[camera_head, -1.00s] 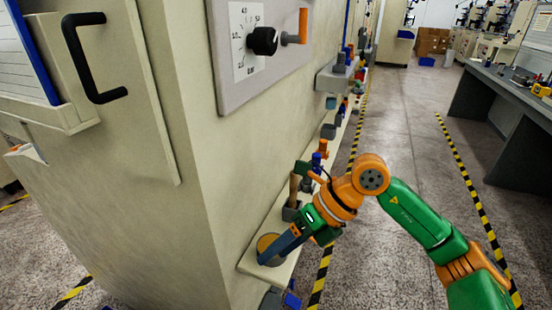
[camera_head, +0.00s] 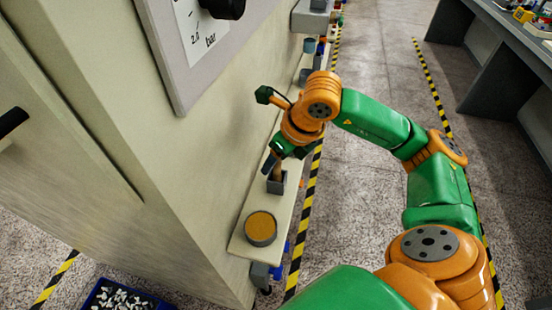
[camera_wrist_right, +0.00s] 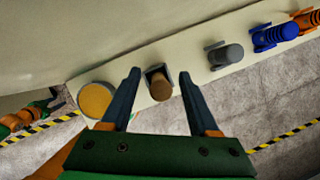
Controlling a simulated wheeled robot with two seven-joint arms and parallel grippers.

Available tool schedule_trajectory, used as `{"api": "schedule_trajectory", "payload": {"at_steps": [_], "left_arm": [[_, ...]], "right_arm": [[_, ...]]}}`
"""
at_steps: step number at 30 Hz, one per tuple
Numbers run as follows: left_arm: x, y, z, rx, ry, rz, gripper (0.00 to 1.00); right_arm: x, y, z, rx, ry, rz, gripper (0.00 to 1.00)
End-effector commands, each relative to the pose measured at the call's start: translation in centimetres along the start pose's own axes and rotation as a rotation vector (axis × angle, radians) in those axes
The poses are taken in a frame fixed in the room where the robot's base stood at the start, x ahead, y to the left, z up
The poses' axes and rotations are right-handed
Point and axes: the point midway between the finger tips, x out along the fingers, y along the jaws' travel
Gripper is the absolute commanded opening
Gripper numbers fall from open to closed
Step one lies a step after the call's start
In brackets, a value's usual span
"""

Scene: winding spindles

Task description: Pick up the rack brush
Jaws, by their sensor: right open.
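The rack brush shows as a brown wooden handle (camera_head: 277,171) standing in a small grey square holder (camera_head: 277,187) on the pale ledge (camera_head: 240,243). In the right wrist view, the brown handle (camera_wrist_right: 161,88) sits in its holder (camera_wrist_right: 151,71) between my finger lines. My right gripper (camera_head: 276,160) is at the handle from above; in its wrist view (camera_wrist_right: 158,78) it is open, one finger on each side of the handle. I cannot tell whether a finger touches it. A small green and orange arm part of mine shows at the wrist view's left edge; its jaws are unclear.
A round tub with an orange-brown top (camera_head: 261,228) stands on the ledge in front of the holder. The machine wall (camera_head: 150,190) rises beside the ledge. A blue crate (camera_head: 125,295) is on the floor.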

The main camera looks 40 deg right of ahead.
Motion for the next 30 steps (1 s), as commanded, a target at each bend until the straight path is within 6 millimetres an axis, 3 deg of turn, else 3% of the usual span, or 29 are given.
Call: {"api": "schedule_trajectory", "payload": {"at_steps": [4,10,11,17,30], "left_arm": [[-0.5,0.0,0.0,-0.001,0.0,0.0,0.5],[-0.4,0.0,0.0,-0.001,0.0,0.0,0.5],[-0.4,0.0,0.0,-0.001,0.001,0.001,0.5],[-0.4,0.0,-0.1,-0.001,0.001,0.001,0.5],[-0.3,0.1,-0.1,-0.001,0.003,0.001,0.5]], "right_arm": [[1.9,0.0,0.0,0.001,0.002,0.002,0.61],[2.1,0.0,0.0,0.0,-0.001,0.001,0.61],[2.1,0.0,0.0,0.0,-0.001,0.001,0.56],[2.1,0.0,0.1,0.0,-0.001,0.001,0.02],[1.5,0.0,0.4,0.001,-0.003,0.001,0.0]]}}
